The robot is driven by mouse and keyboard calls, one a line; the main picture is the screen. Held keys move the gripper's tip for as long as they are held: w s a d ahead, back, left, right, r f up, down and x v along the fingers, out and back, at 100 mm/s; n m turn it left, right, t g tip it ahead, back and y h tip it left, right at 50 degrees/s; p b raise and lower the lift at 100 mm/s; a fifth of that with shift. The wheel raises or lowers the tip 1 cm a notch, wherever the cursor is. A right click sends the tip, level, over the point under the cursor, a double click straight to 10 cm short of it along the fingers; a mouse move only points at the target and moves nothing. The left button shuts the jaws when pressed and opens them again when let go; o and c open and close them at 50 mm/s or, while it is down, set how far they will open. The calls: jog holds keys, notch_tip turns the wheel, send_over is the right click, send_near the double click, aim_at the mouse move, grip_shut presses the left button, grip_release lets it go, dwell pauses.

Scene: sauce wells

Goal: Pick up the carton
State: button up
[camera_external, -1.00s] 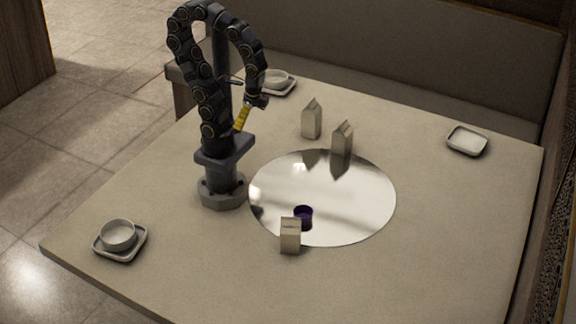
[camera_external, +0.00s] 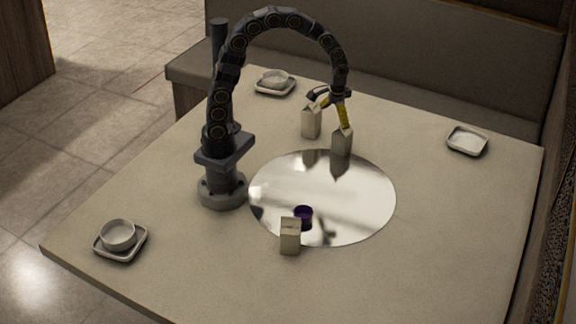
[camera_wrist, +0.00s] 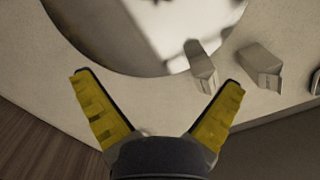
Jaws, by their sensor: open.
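Three pale gabled cartons stand upright on the table. One carton (camera_external: 342,144) is at the far edge of the round mirror, a second carton (camera_external: 311,124) stands behind it to the left, and a third carton (camera_external: 290,238) is at the mirror's near edge. My gripper (camera_external: 335,108) has yellow fingers, is open and empty, and is above the two far cartons; a finger overlaps the top of the mirror-edge carton, and contact cannot be told. In the wrist view, one carton (camera_wrist: 202,70) shows by the right fingertip, and another carton (camera_wrist: 262,66) lies farther right, outside the open fingers (camera_wrist: 160,80).
The round mirror (camera_external: 270,190) lies mid-table with a small purple cup (camera_external: 303,212) near its front. The table's right front is clear.

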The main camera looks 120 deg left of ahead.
jog(key=s+a+f+n, duration=0.1)
jog(key=a+f+n, duration=0.3)
jog(key=a, duration=0.6)
jog(key=n, duration=0.2)
send_over(342, 133)
jog(key=s+a, duration=0.2)
jog(key=f, duration=0.6)
jog(key=shift+w+a+f, duration=0.15)
jog(key=shift+a+f, duration=0.05)
notch_tip(342, 133, down, 2)
jog(key=shift+f, duration=0.25)
jog(key=f, duration=0.5)
jog(key=shift+w+a, duration=0.25)
jog(key=shift+w, duration=0.15)
jog(key=c, duration=1.2)
